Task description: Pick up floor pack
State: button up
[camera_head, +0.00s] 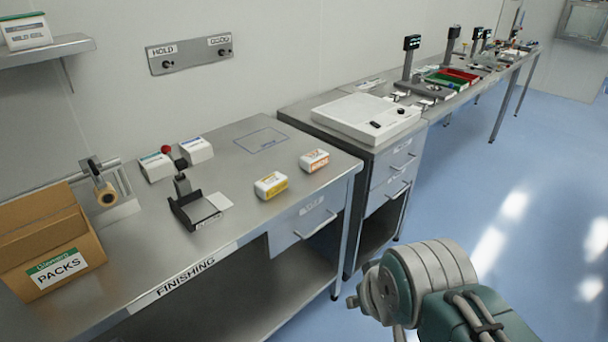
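No pack shows on the visible blue floor (540,180). On the bench marked FINISHING, a small white and yellow pack (270,185) lies near the front edge. A white and orange pack (314,160) lies to its right, apart from it. An open brown carton labelled PACKS (52,247) stands at the bench's left end; its inside is mostly hidden. Part of my arm shows at the lower right, but my gripper is out of view.
The steel finishing bench (120,290) also holds a stapler-like press (188,208), a tape dispenser (105,190) and two white boxes (195,150). The floor at right is clear.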

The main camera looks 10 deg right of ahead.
aim_at(271, 185)
jog(key=i+l+u, duration=0.35)
jog(key=i, duration=0.15)
jog(key=i+l+u, duration=0.75)
jog(key=i+l, duration=0.1)
jog(key=l, duration=0.1)
